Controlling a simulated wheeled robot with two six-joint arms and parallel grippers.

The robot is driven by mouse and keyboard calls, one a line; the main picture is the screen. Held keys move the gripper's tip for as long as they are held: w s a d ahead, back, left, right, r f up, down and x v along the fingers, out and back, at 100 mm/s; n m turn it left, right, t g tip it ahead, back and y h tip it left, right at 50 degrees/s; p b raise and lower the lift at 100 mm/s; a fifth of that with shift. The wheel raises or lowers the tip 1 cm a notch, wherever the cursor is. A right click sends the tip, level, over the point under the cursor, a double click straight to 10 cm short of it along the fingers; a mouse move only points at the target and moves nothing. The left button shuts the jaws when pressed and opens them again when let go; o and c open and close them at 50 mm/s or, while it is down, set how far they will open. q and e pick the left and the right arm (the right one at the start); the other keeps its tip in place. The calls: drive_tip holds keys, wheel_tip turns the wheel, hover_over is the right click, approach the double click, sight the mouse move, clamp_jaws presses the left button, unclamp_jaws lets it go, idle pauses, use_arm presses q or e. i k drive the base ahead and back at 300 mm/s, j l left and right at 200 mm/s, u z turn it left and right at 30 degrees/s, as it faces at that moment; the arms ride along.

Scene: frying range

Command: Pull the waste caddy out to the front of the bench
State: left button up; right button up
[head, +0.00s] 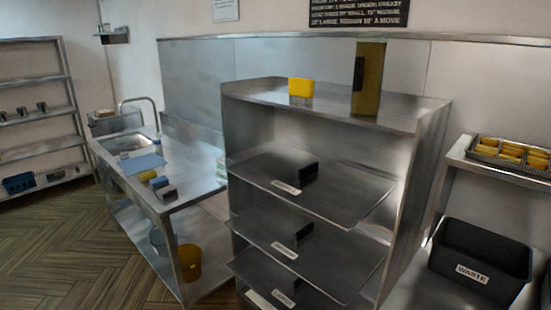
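The waste caddy (483,262) is a black open-topped bin with a white "WASTE" label on its front. It stands at the lower right of the head view on a steel bench (411,284), under a raised shelf. Its inside looks dark and I cannot tell whether it holds anything. Neither of my grippers shows in the head view.
A steel rack (338,134) with labelled shelves jutting forward stands left of the caddy. A wire tray (504,160) of yellow items sits on the shelf above it. A sink bench (196,183) is further left. The wood-pattern floor (60,245) at left is clear.

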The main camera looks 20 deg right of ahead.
sight(496, 267)
drive_tip(key=i+l+z, duration=0.1)
drive_tip(key=i+z, duration=0.45)
drive_tip(key=z, duration=0.15)
drive_tip(key=i+z, duration=0.35)
